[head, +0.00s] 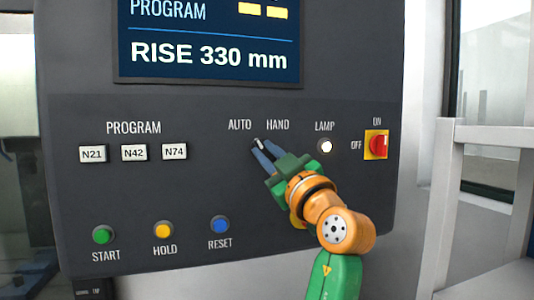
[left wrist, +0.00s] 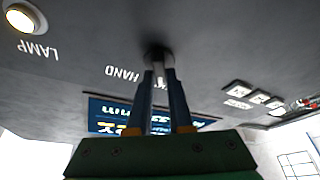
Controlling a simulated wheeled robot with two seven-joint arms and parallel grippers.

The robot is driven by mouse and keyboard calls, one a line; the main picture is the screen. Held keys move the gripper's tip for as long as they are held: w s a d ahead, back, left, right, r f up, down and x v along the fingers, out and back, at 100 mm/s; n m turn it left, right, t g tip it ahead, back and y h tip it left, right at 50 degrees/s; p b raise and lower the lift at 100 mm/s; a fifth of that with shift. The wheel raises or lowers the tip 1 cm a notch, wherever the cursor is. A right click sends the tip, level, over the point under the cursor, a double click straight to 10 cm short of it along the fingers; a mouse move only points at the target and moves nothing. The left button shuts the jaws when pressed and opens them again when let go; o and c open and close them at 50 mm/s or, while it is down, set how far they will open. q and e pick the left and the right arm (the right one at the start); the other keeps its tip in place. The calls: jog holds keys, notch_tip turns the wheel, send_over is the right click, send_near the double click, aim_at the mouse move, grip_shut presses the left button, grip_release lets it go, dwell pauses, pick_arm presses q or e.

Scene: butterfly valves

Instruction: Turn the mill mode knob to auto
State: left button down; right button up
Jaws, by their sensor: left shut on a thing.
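The mode knob (head: 258,142) sits on the dark panel, below and between the labels AUTO (head: 239,124) and HAND (head: 277,125). It is small, with a pale bar on its front. Its exact setting is hard to tell because fingers cover its sides. My left gripper (head: 261,149) reaches up to it from the lower right and is shut on it. In the left wrist view the round dark knob (left wrist: 157,54) shows at the fingertips, with a blue finger on each side of the pale bar. AUTO is hidden there. My right gripper is not in view.
The lamp button (head: 325,146) and the red on/off switch (head: 377,145) are right of the knob. Program buttons (head: 134,153) are to the left. Green, yellow and blue buttons (head: 163,231) line the lower panel. The screen (head: 208,43) above reads RISE 330 mm.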

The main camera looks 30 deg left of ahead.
pick_arm(q)
jog(key=c, duration=1)
grip_release()
jog(key=shift+o, duration=0.9)
jog(key=shift+w+a, duration=0.1)
jog(key=shift+w, duration=0.05)
jog(key=shift+f, duration=0.15)
jog(key=b+v, duration=0.4)
jog(key=v, duration=0.3)
jog(key=shift+a, duration=0.1)
